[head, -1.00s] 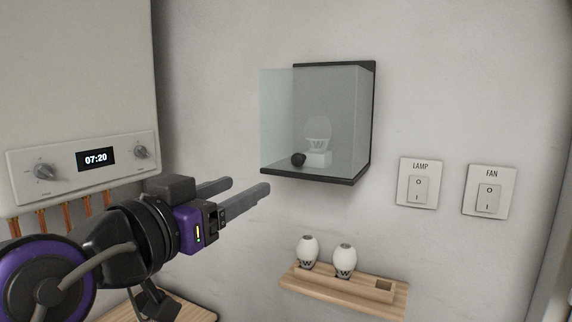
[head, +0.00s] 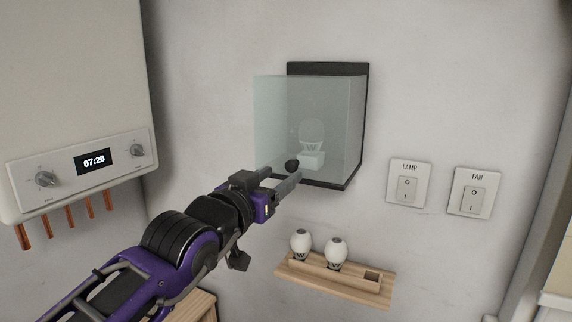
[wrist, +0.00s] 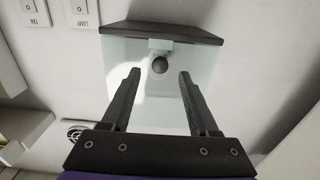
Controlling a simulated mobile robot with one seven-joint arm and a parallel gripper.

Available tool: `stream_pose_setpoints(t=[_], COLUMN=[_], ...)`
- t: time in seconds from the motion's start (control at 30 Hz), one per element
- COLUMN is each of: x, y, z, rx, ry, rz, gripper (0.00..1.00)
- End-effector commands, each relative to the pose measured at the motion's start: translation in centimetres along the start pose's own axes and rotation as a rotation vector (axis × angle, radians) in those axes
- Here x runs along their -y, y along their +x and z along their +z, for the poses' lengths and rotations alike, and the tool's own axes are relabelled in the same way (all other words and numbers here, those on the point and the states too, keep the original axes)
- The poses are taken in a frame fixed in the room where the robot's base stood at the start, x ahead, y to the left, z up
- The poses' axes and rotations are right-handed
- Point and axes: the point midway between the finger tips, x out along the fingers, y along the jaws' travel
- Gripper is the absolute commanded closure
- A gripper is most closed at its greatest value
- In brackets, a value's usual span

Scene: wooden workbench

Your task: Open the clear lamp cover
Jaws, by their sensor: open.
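The clear lamp cover (head: 270,115) is a glass box on a black wall frame (head: 328,69), and it looks closed. A round black knob (head: 292,165) sits low on its front. A white bulb marked W (head: 312,133) stands in a white socket inside. My gripper (head: 283,174) is open at the cover's lower front, its fingers hiding part of the bottom edge. In the wrist view, the knob (wrist: 159,64) lies centrally between and just beyond the fingertips (wrist: 159,73), with gaps on both sides. No contact shows.
A wooden shelf (head: 325,280) with two white bulbs (head: 300,243) and an empty square slot is below the cover. The LAMP switch (head: 408,189) and FAN switch (head: 472,194) are to the right. A wall unit (head: 75,90) with dials and copper pipes stands at left.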

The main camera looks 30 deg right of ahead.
Motion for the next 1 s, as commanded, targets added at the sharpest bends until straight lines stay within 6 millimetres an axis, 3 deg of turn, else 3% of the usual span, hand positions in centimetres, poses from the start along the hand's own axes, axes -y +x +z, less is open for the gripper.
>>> stream_pose_setpoints(t=[0.3, 0.73, 0.77, 1.0], x=[0.0, 0.0, 0.0, 0.0], y=[3.1, 3.8, 3.8, 3.7], z=[0.2, 0.0, 0.0, 0.0], rx=[0.001, -0.001, -0.001, -0.001], ry=[0.002, 0.001, 0.001, 0.001], rz=[0.000, -0.001, -0.001, 0.000], gripper=[0.39, 0.39, 0.41, 0.84])
